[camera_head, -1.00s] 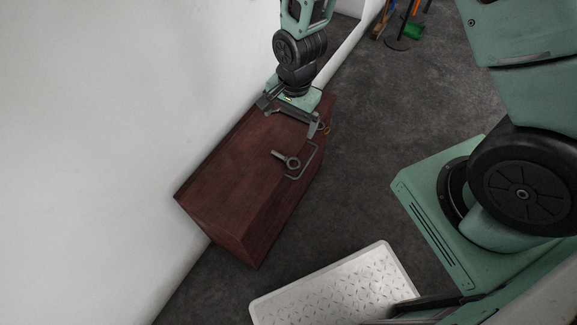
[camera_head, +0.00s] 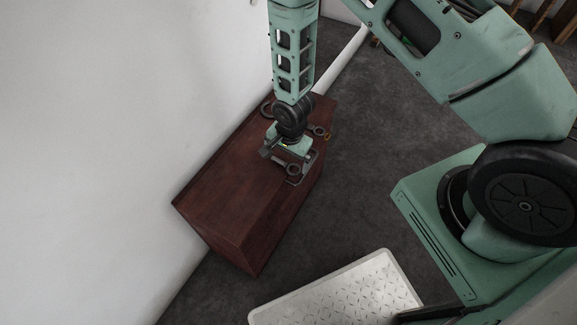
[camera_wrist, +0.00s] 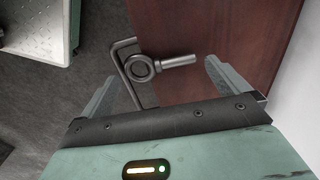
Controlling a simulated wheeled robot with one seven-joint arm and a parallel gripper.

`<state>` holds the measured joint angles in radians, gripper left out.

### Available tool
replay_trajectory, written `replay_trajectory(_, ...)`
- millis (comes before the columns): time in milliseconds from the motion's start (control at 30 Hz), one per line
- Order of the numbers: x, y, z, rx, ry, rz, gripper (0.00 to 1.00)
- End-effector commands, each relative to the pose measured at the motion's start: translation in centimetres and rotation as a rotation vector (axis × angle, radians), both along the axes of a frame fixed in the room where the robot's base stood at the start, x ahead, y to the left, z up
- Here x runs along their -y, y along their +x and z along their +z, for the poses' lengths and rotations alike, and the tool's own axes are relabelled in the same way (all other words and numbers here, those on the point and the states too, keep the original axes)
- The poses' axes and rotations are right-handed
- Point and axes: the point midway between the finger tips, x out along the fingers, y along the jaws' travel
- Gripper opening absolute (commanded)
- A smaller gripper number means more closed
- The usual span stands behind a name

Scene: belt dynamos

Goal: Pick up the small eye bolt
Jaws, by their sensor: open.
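A grey metal eye bolt (camera_wrist: 140,67) lies on the brown wooden chest, its ring to the left and its shank pointing right in the wrist view. In the head view its ring (camera_head: 292,170) shows just below my gripper (camera_head: 284,160), which partly hides the bolt. My gripper (camera_wrist: 158,72) is open and empty, with one finger on each side of the bolt in the wrist view. I cannot tell its height above the bolt.
A dark ring-shaped part (camera_head: 267,108) and a brass-coloured piece (camera_head: 321,133) lie farther back on the chest (camera_head: 222,203). A white wall stands left; a pale textured step (camera_head: 340,290) is in front.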

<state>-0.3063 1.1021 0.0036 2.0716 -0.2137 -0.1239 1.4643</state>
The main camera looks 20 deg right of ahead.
Motion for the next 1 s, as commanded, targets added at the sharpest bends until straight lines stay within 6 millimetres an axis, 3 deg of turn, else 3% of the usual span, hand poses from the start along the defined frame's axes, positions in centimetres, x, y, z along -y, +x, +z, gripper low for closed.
replay_trajectory(133,-0.1,0.1,-1.8,0.000,0.000,0.001,1.00)
replay_trajectory(400,-0.2,0.2,-2.1,0.000,0.000,0.001,1.00)
replay_trajectory(433,-0.2,0.2,-2.1,0.000,0.000,0.001,0.97)
replay_trajectory(567,-0.1,0.2,-2.1,0.000,0.000,0.001,0.63)
replay_trajectory(867,-0.2,0.2,-1.8,0.001,0.001,0.000,0.63)
replay_trajectory(1000,-0.2,0.3,-0.1,0.004,0.002,-0.001,0.63)
